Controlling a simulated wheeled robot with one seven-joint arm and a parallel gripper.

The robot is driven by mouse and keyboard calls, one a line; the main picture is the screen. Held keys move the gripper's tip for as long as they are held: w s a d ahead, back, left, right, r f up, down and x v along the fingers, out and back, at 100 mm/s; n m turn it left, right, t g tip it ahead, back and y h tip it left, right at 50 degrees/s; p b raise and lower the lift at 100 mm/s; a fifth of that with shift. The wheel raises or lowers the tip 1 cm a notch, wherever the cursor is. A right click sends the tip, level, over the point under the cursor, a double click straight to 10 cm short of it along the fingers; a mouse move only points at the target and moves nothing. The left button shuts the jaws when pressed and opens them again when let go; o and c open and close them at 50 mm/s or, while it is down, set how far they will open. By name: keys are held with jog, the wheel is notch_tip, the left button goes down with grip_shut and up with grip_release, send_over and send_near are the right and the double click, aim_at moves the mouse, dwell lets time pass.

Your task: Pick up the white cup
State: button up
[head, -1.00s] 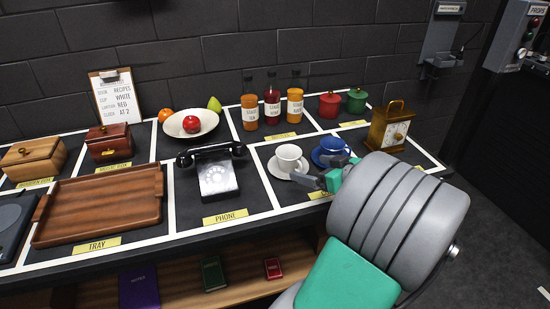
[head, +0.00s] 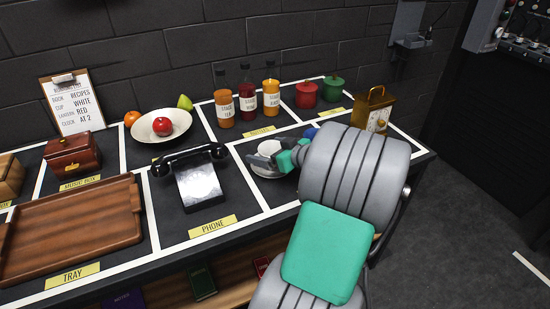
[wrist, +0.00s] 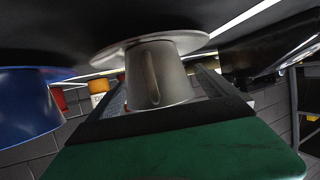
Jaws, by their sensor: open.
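The white cup (wrist: 155,75) stands on its white saucer (wrist: 180,42) in the wrist view, which looks upside down. The open fingers of my gripper (wrist: 162,88) lie on either side of the cup, and nothing shows it being held. In the head view my gripper (head: 266,158) is at the cup's spot and covers most of the cup. The white saucer also shows there (head: 266,173), below the fingers. The blue cup (wrist: 28,105) is close beside in the wrist view. In the head view it is mostly hidden behind my arm.
A black telephone (head: 198,185) stands left of the cup's cell. A clock (head: 372,112) is to the right, close behind my arm. A wooden tray (head: 75,225) lies left.

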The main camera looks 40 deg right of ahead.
jog(key=shift+s, duration=0.1)
jog(key=c, duration=1.6)
jog(key=shift+o, duration=0.2)
